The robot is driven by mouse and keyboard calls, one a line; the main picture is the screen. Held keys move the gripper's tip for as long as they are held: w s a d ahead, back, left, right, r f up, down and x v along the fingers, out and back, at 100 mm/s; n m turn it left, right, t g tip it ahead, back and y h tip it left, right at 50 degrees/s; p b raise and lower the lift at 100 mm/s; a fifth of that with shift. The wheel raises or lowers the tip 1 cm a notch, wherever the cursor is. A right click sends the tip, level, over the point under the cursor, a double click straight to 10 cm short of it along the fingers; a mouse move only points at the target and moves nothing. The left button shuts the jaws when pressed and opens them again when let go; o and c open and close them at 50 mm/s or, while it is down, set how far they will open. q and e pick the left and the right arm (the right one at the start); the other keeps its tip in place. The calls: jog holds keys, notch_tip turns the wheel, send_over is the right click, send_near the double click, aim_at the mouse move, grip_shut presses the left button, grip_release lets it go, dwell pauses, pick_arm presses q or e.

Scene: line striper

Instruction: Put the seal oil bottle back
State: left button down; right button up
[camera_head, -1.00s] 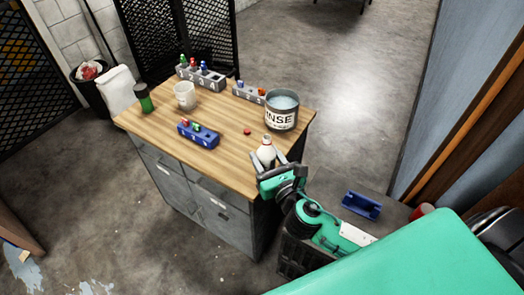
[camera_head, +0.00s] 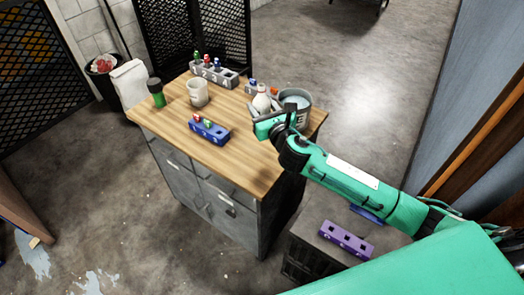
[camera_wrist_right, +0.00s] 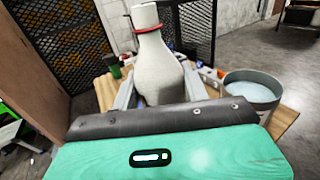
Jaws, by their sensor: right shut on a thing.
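The white seal oil bottle (camera_head: 262,101), with a red ring round its neck, is upright in my right gripper (camera_head: 264,116). The gripper is shut on the bottle, over the back right part of the wooden worktop (camera_head: 180,122). In the right wrist view the bottle (camera_wrist_right: 158,68) stands between the two grey fingers of the gripper (camera_wrist_right: 159,92). Its base is hidden, so I cannot tell whether it touches the worktop. My left gripper is out of view.
The grey rinse bucket (camera_head: 301,103) is just right of the bottle, partly behind my arm. A blue numbered rack (camera_head: 211,132), a white cup (camera_head: 198,93), a green-and-black container (camera_head: 156,93) and grey racks (camera_head: 222,76) stand on the worktop. A purple rack (camera_head: 346,240) lies lower right.

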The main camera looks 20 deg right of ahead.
jog(key=shift+f+b, duration=1.55)
jog(key=shift+f, duration=6.8)
jog(key=shift+f, duration=0.1)
jog(key=o, duration=0.6)
jog(key=shift+f, duration=0.1)
jog(key=o, duration=0.5)
jog(key=shift+s+r, duration=0.1)
jog(key=shift+r, duration=0.15)
jog(key=s, duration=0.4)
jog(key=s+d+b, duration=0.1)
jog(key=s, duration=0.6)
jog(key=shift+s+d+b, duration=0.35)
jog(key=shift+s+b, duration=0.05)
